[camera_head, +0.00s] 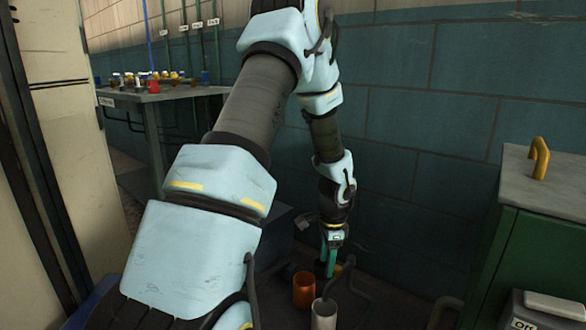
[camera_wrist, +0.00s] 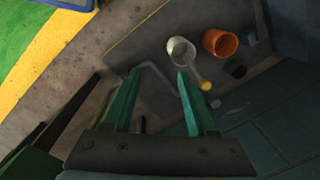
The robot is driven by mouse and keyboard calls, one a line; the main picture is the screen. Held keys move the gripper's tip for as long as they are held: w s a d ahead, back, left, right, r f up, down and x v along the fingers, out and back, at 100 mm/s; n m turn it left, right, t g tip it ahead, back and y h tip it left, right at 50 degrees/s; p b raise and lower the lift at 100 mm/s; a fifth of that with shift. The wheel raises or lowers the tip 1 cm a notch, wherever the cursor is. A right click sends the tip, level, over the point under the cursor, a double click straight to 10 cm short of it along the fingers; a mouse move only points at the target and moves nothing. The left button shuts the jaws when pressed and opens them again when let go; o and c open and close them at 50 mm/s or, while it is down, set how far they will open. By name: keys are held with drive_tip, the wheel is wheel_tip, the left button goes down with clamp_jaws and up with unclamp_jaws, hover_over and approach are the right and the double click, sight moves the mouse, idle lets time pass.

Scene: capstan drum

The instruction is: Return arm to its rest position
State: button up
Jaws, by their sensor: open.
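My arm reaches forward and bends down in the head view. My gripper (camera_head: 331,262) hangs low near the wall, behind an orange cup and a light grey cup. In the wrist view my gripper (camera_wrist: 157,75) shows two green fingers spread apart with nothing held between them. The light grey cup (camera_wrist: 182,50) lies just beyond the fingertips, apart from them, and the orange cup (camera_wrist: 220,42) is to its right. In the head view the orange cup (camera_head: 304,290) and the grey cup (camera_head: 324,314) stand near the bottom edge.
A tiled wall (camera_head: 420,120) stands close behind my arm. A green cabinet (camera_head: 540,260) with a yellow handle (camera_head: 539,158) is at right. A table (camera_head: 165,93) with several small coloured items is at back left. A bent grey rod (camera_wrist: 155,72) lies near the fingers.

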drive_tip(key=s+a+r+n+t+p, duration=0.1)
drive_tip(key=s+a+r+n, duration=1.1)
drive_tip(key=a+r+n, duration=0.4)
wheel_tip(320, 180, up, 30)
drive_tip(key=m+p, duration=0.1)
drive_tip(key=p, duration=2.8)
drive_tip(key=shift+r+h+p, duration=0.2)
drive_tip(key=shift+h+p, duration=0.1)
drive_tip(key=shift+c, duration=0.4)
